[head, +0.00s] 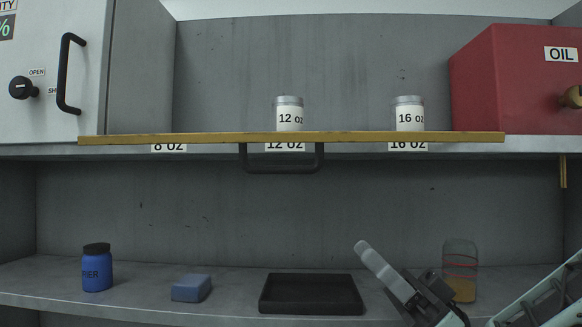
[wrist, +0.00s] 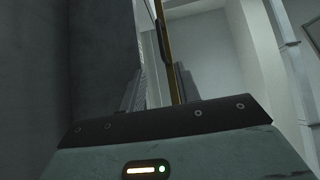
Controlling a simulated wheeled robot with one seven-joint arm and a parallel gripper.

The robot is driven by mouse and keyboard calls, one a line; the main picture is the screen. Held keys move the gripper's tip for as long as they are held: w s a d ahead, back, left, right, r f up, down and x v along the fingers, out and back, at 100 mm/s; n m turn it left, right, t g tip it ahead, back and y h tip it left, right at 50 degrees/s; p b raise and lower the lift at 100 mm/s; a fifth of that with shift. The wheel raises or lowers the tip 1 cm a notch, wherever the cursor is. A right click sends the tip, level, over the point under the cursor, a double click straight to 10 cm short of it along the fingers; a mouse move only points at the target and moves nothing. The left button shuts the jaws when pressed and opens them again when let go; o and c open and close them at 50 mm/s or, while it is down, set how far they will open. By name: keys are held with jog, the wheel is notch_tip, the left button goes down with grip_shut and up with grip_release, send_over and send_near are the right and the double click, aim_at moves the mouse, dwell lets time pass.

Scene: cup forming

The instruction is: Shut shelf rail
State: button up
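The shelf rail (head: 210,139) is a long yellow-brown bar with a dark handle (head: 283,171) hanging under its middle. It stands out in front of the upper shelf and covers the tops of the shelf's size labels. My gripper (head: 385,264) is low on the right, below the rail and right of the handle, apart from both. In the wrist view my gripper's two fingers (wrist: 159,90) stand apart with nothing held between them. The yellow rail edge (wrist: 171,60) shows beyond them.
Two jars, 12 oz (head: 289,114) and 16 oz (head: 409,114), stand behind the rail. A red oil box (head: 515,85) is at right. Below are a blue bottle (head: 97,270), a blue block (head: 191,288), a black tray (head: 311,280) and a glass jar (head: 460,262).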

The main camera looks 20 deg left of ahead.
aim_at(282, 170)
jog(key=p+x, duration=0.8)
jog(key=x, duration=0.8)
jog(key=shift+s+r, duration=0.1)
jog(key=shift+a+r, duration=0.4)
jog(key=shift+a, duration=0.15)
grip_shut()
